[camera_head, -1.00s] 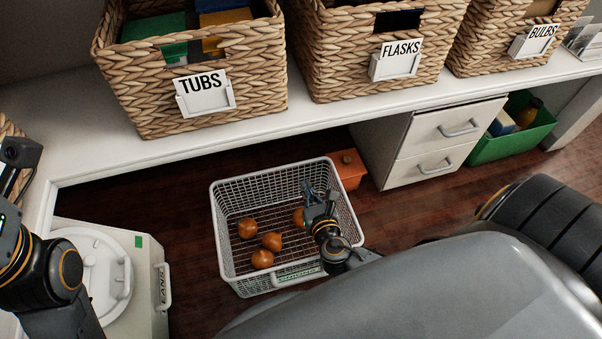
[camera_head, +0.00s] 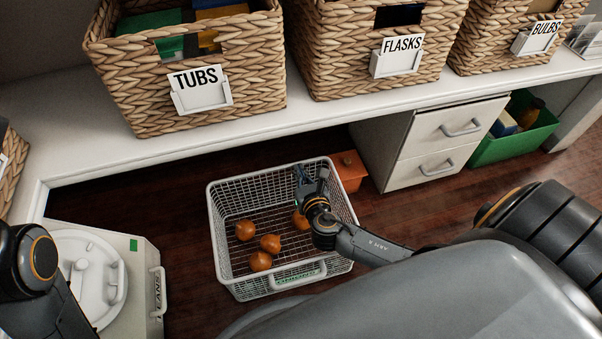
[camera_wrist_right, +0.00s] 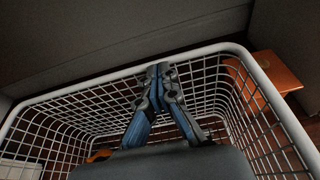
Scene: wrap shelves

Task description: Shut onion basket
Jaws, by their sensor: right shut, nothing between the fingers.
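The onion basket (camera_head: 215,225) is a white wire basket on the dark wooden floor below the shelf, with a green label (camera_head: 297,278) on its near side. Several orange-brown onions (camera_head: 270,243) lie inside it. My right gripper (camera_head: 302,172) is shut and empty over the far right part of the basket. In the right wrist view the right gripper (camera_wrist_right: 157,75) shows closed fingers near the far rim of the basket (camera_wrist_right: 100,80); whether they touch it I cannot tell. Part of my left arm shows at the left edge, but its gripper is out of view.
A white shelf (camera_head: 220,128) with wicker baskets runs above. An orange box (camera_head: 348,168) stands just behind the basket's right corner. A white drawer unit (camera_head: 430,145) and a green bin (camera_head: 515,135) are to the right. A white lidded container (camera_head: 140,280) stands at left.

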